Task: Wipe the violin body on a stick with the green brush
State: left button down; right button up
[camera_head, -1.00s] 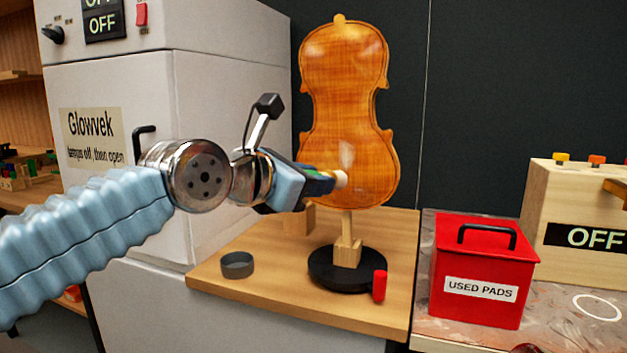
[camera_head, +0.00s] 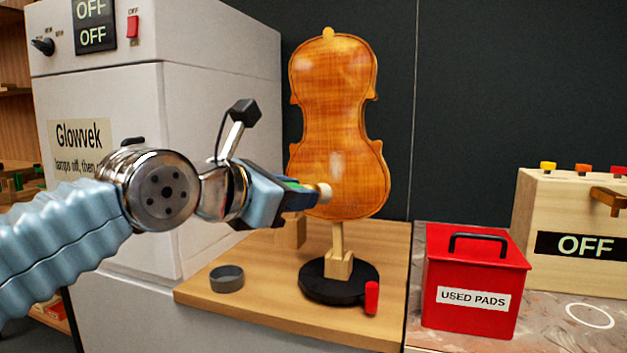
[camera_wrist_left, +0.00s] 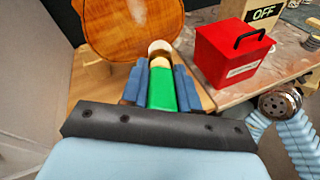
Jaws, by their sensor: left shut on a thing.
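The violin body (camera_head: 338,110) is orange-brown and varnished. It stands upright on a wooden stick (camera_head: 338,240) set in a round black base (camera_head: 338,285). My left gripper (camera_head: 305,195) is shut on the green brush (camera_wrist_left: 162,88), whose pale round tip points at the lower part of the violin body. The tip overlaps the violin's lower part in the head view; I cannot tell whether it touches. In the left wrist view the violin body (camera_wrist_left: 125,25) is just beyond the tip. My right gripper is not in view; my right arm shows at the right of the wrist view.
The wooden board (camera_head: 250,310) under the base also carries a grey round dish (camera_head: 227,279) and a small red cylinder (camera_head: 371,297). A red box (camera_head: 470,300) labelled USED PADS stands to the right. A white cabinet (camera_head: 110,120) is on the left, and a wooden box (camera_head: 590,205) reading OFF is far right.

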pick_arm(q)
jog(key=w+d+p, duration=0.2)
jog(key=w, duration=0.5)
jog(key=shift+d+f+p, duration=0.15)
jog(key=shift+f+p, duration=0.1)
jog(key=shift+p, duration=0.1)
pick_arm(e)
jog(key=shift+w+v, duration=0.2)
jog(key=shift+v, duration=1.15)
pick_arm(q)
jog(key=shift+w+d+p, duration=0.3)
jog(key=shift+w+p, duration=0.1)
jog(key=shift+w, duration=0.45)
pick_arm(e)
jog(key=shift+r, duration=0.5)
